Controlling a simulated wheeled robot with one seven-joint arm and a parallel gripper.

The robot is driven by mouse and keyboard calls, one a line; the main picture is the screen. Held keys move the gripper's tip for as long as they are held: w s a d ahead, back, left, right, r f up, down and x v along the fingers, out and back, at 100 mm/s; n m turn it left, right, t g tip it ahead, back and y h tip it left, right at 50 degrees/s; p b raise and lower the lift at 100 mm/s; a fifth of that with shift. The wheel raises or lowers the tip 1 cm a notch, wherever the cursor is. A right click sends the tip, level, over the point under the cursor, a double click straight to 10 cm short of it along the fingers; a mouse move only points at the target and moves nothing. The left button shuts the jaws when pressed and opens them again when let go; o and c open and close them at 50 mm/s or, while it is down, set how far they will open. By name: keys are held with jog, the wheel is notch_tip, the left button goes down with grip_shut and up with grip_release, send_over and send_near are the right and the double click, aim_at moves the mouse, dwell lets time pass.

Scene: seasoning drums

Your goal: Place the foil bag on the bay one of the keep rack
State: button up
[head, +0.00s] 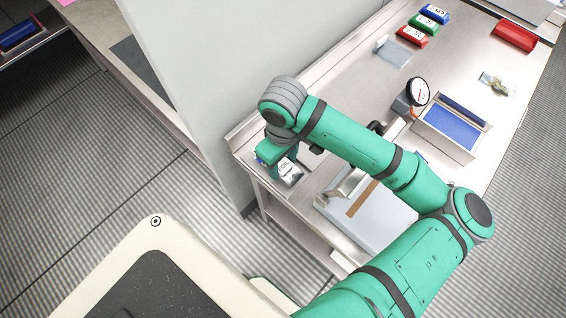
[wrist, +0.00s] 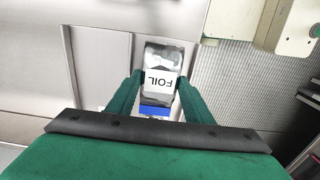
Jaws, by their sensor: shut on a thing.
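The foil bag (head: 289,173) is silver with a white label reading FOIL. It shows upside down in the wrist view (wrist: 161,58), between the two green fingers. My gripper (wrist: 152,84) is shut on it, at the near left end of the steel bench in the head view. Steel surfaces with raised dividers (wrist: 131,62) lie beside and below the bag in the wrist view. I cannot tell which part is the keep rack's bay one, or whether the bag touches the steel. A blue patch (wrist: 155,111) shows just below the bag between the fingers.
On the steel bench (head: 330,87) stand a round dial gauge (head: 417,91), a blue-lined tray (head: 452,125) and a grey box (head: 377,222) under my arm. Blue, green and red packs (head: 411,37) lie at the far end. A grey wall panel (head: 225,90) rises beside the bench.

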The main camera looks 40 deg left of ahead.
aim_at(283, 166)
jog(key=shift+f, duration=0.55)
jog(key=shift+f, duration=0.15)
jog(key=o, duration=0.4)
jog(key=shift+r, duration=0.2)
notch_tip(283, 166, up, 12)
dwell(0.6)
